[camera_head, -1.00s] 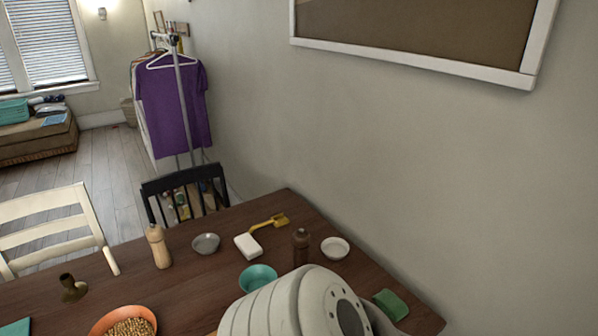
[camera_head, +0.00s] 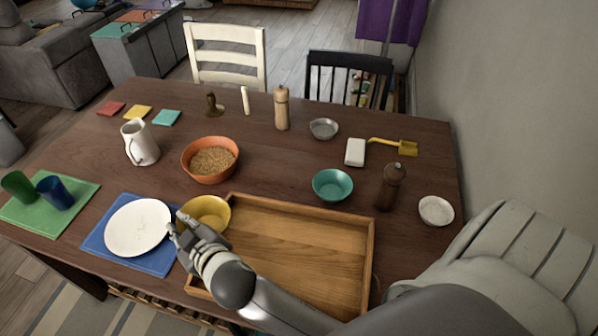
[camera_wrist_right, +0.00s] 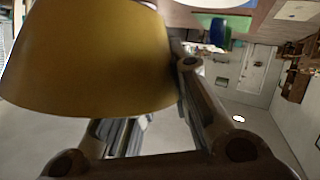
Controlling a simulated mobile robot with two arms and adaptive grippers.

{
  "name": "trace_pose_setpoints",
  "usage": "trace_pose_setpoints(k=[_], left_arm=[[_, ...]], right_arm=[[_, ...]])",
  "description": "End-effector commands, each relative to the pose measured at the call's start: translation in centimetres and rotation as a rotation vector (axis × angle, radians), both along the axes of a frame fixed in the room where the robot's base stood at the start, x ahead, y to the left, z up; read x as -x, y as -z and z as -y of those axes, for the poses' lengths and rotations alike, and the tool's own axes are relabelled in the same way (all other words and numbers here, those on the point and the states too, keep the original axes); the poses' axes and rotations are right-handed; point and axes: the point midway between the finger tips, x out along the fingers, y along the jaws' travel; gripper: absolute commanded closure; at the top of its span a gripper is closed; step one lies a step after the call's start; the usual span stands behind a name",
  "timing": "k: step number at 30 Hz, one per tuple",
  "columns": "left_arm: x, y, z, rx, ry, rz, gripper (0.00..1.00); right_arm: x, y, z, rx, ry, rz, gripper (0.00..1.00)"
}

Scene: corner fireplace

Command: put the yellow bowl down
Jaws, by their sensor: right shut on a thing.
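My right gripper (camera_head: 182,236) is shut on the yellow bowl (camera_head: 207,212), holding it at the side nearest me. The bowl looks upright and empty. It overlaps the far left corner of the wooden tray (camera_head: 300,211) in the head view, close to the white plate (camera_head: 138,228). I cannot tell how high it hangs or whether it touches anything. In the right wrist view the bowl (camera_wrist_right: 90,55) fills the upper left, between the fingers. My left gripper is not in view.
An orange bowl of grains (camera_head: 210,158) stands just behind the yellow bowl. The plate lies on a blue mat (camera_head: 160,262). A teal bowl (camera_head: 332,185) and a dark pepper mill (camera_head: 390,187) stand behind the tray. The wooden tray is empty. Bare table lies around the white pitcher (camera_head: 140,143).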

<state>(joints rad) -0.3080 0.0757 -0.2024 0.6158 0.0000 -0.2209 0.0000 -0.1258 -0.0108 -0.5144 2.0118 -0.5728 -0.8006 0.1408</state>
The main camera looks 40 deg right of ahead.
Motion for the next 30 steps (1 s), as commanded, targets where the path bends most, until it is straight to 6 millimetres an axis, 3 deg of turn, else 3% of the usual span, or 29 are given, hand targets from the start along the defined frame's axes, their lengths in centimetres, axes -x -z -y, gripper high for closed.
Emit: trace_pose_setpoints(k=[3,7,19,24,30], left_arm=[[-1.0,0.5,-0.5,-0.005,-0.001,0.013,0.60],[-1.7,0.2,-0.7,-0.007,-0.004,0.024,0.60],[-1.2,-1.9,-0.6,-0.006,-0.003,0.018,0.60],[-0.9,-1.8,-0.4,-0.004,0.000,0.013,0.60],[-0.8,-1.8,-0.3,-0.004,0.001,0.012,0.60]], right_arm=[[-1.7,-0.4,-2.3,0.005,-0.028,0.010,1.00],[-2.0,-0.3,-2.5,0.012,-0.041,0.009,1.00],[1.0,3.9,6.1,0.017,-0.043,0.005,1.00],[1.7,7.1,8.2,0.013,-0.041,0.007,1.00],[2.0,8.5,9.3,0.012,-0.041,0.011,1.00]])
